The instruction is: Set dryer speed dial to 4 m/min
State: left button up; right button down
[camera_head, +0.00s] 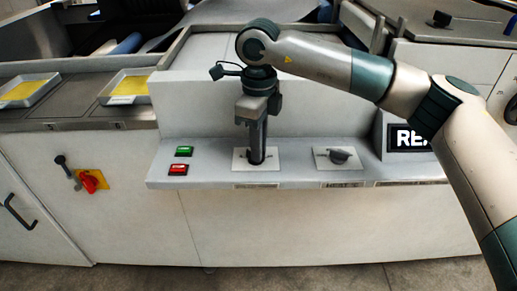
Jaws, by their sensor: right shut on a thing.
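My right gripper (257,160) reaches in from the right and points straight down over the left of two white dial plates (241,164) on the grey control ledge. Its fingers are shut on the dial there, which they hide almost fully. The dial's pointer and the setting cannot be read. A second dial (340,156), dark grey on a white plate, stands to the right and is free. The labels under both plates are too small to read, so I cannot tell by name which is the dryer speed dial. My left gripper is out of view.
A green button (184,151) and a red button (178,169) sit left of the gripper. A partly hidden display (408,138) is at the right behind my arm. A red rotary switch (90,181) is on the left cabinet. Two trays with yellow contents (27,89) (128,87) lie at upper left.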

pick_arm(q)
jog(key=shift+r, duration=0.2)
pick_arm(e)
jog(key=shift+r, duration=0.1)
jog(key=shift+w, duration=0.1)
jog(key=c, duration=1.8)
grip_release()
jog(key=shift+r, duration=0.5)
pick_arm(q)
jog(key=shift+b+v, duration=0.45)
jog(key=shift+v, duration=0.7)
pick_arm(e)
notch_tip(320, 180, up, 16)
jog(key=shift+r, duration=0.2)
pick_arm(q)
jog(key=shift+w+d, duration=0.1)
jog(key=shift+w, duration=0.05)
